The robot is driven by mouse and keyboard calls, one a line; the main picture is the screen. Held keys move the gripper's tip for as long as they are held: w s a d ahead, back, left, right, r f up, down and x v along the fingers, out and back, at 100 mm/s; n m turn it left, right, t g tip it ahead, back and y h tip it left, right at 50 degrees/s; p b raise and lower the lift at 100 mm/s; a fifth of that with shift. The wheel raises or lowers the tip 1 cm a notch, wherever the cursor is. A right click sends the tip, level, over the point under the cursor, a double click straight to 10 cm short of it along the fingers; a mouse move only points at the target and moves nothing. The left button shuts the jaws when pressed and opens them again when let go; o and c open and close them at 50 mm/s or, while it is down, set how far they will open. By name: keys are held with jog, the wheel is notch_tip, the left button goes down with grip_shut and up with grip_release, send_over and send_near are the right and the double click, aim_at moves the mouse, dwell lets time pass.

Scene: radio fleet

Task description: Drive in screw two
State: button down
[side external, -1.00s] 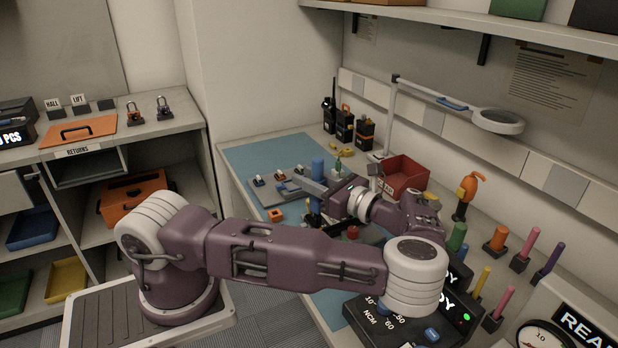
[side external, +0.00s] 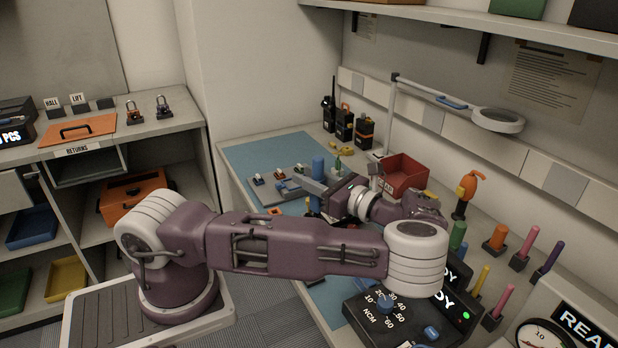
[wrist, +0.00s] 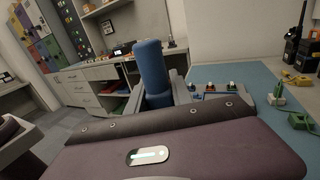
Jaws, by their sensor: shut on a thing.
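My gripper (side external: 316,186) is shut on an upright blue cylindrical handle (wrist: 152,68), which looks like a driver. The handle stands up between the grey fingers in the wrist view, and its top (side external: 318,165) shows above the fingers in the side view. I cannot make out screw two in either view. The gripper is over the blue mat (side external: 262,155) on the bench.
Handheld radios (side external: 345,122) stand at the back. A red bin (side external: 404,174) and a control box with a dial (side external: 388,312) are to the right. The lamp (side external: 497,120) overhangs the bench. The mat's far left is clear.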

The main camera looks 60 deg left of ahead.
jog(key=shift+f, duration=0.65)
dwell(1.9)
jog(key=shift+r, duration=0.1)
jog(key=shift+r, duration=2.6)
jog(key=shift+d, duration=0.1)
jog(key=w+d+f+m+t+h, duration=0.1)
jog(key=w+d+f+m+t, duration=0.1)
jog(key=d+m+t, duration=0.3)
jog(key=w+d+f+m+t+h, duration=0.1)
jog(key=w+d+m+t, duration=0.3)
jog(key=d+t, duration=0.7)
jog(key=f+m+t, duration=0.1)
jog(key=m, duration=0.1)
jog(key=shift+f+m, duration=0.3)
jog(key=shift+f, duration=0.1)
jog(key=shift+w, duration=0.1)
